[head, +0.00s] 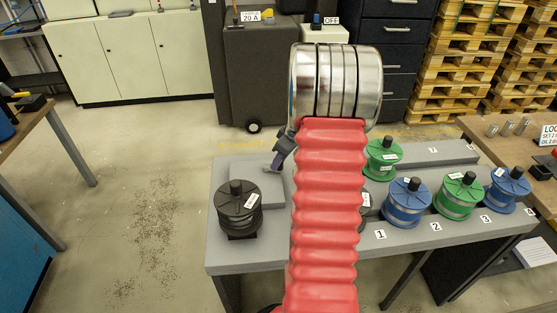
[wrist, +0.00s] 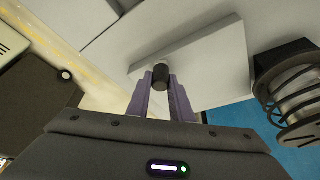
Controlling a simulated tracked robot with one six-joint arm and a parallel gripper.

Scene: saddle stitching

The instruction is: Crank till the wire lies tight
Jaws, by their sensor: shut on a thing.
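My gripper (wrist: 161,82) is shut on a short dark knob (wrist: 160,72), which looks like the crank's handle; a purple finger lies on each side of it. A pale grey block (wrist: 205,62) lies beyond the knob. In the head view my red arm hides most of my gripper, and only a purplish part (head: 283,152) shows above the grey block (head: 270,183). A black spool (head: 238,208) with a white label stands left of the block; in the wrist view a spool (wrist: 300,95) shows wound wire. Whether the wire is tight cannot be told.
The grey bench (head: 400,240) carries green and blue spools (head: 407,198) in a numbered row on the right. Another green spool (head: 383,158) stands behind them. A wooden table (head: 535,175) stands at the far right.

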